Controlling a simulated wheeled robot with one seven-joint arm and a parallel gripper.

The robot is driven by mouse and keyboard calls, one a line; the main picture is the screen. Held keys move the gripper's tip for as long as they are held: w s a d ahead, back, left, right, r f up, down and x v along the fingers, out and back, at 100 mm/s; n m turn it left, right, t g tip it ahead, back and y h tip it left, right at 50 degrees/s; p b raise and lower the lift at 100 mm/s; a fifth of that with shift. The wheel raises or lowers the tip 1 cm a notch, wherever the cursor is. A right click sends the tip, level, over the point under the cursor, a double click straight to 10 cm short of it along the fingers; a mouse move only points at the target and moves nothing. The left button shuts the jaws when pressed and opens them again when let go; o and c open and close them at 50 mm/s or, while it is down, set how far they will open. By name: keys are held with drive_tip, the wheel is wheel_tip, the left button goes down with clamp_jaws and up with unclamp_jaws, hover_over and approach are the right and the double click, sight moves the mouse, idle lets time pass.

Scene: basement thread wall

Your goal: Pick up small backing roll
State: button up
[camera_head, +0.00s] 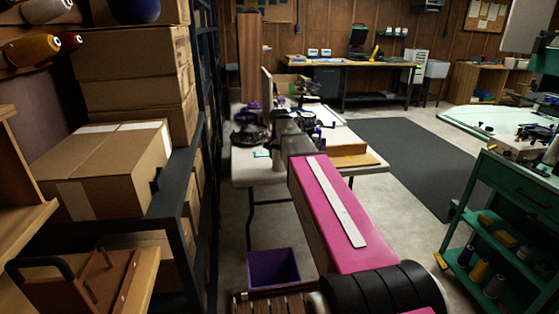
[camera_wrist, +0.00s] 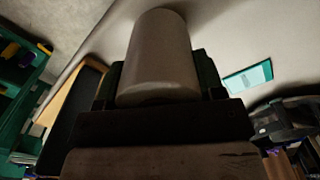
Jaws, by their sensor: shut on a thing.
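The small backing roll (camera_wrist: 158,48) is a plain off-white cylinder in the middle of the wrist view. My gripper (camera_wrist: 157,84) is shut on it, with a dark finger on either side of the roll's near end. In the head view, my pink arm reaches out over the white folding table (camera_head: 372,172), and the gripper end is mostly hidden behind the arm. A pale piece of the roll (camera_head: 277,160) shows there beside the arm's end. I cannot tell whether the roll touches the tabletop.
A teal card (camera_wrist: 248,77) lies on the table near the roll. A purple bin (camera_head: 272,268) stands on the floor below. Shelving with cardboard boxes (camera_head: 105,165) is close on the left. A green cart (camera_head: 510,190) stands right, with open floor between.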

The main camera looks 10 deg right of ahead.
drive_tip(key=shift+r, duration=0.8)
drive_tip(key=s+a+r, duration=0.5)
drive_tip(key=a+r, duration=0.4)
drive_tip(key=a, duration=0.1)
drive_tip(key=shift+s+r, duration=0.25)
drive_tip(key=shift+s, duration=0.05)
